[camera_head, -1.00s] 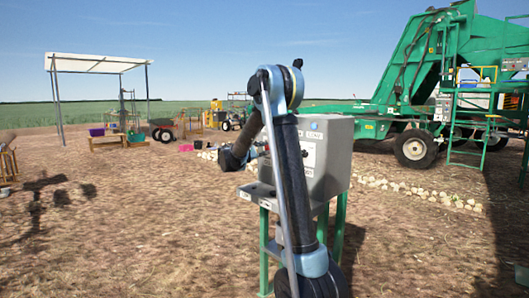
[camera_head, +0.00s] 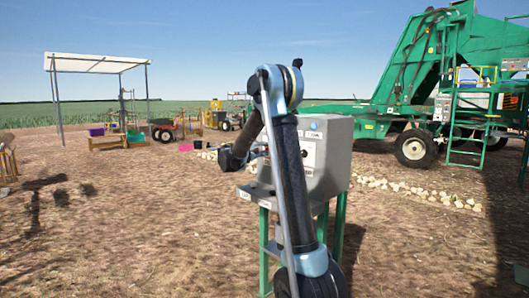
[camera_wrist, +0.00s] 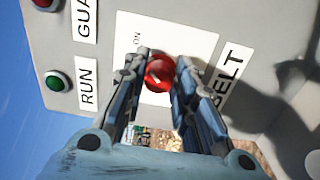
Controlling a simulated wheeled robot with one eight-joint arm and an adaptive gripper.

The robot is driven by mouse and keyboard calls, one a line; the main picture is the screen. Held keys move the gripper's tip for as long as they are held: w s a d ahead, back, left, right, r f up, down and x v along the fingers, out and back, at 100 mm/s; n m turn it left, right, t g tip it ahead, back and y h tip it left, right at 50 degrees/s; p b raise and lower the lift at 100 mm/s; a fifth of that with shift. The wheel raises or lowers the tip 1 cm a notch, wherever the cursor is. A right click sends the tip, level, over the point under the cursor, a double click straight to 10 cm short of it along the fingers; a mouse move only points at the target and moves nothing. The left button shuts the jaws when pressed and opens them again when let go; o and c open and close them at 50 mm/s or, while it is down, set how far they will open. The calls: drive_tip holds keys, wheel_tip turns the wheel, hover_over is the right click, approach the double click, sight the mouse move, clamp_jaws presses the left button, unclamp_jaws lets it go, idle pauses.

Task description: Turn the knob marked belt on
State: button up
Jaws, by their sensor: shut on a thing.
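The red knob (camera_wrist: 160,73) sits on a white plate with an "ON" mark, beside the "BELT" label (camera_wrist: 231,75) in the wrist view. My gripper (camera_wrist: 160,70) has its two fingers on either side of the knob and is shut on it. The fingers hide part of the plate around the knob. In the head view the grey control box (camera_head: 330,160) stands on green legs, and my arm covers much of its front. The knob and fingertips cannot be made out clearly there.
A green lamp (camera_wrist: 57,81) by the "RUN" label and a red lamp (camera_wrist: 42,3) by another label sit on the same panel.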

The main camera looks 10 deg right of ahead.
drive_tip(key=shift+s+f, duration=0.1)
drive_tip(key=shift+f, duration=0.1)
drive_tip(key=o, duration=1.1)
drive_tip(key=shift+d, duration=0.1)
drive_tip(key=shift+c, duration=0.2)
drive_tip(key=shift+r, duration=0.1)
drive_tip(key=v, duration=1.2)
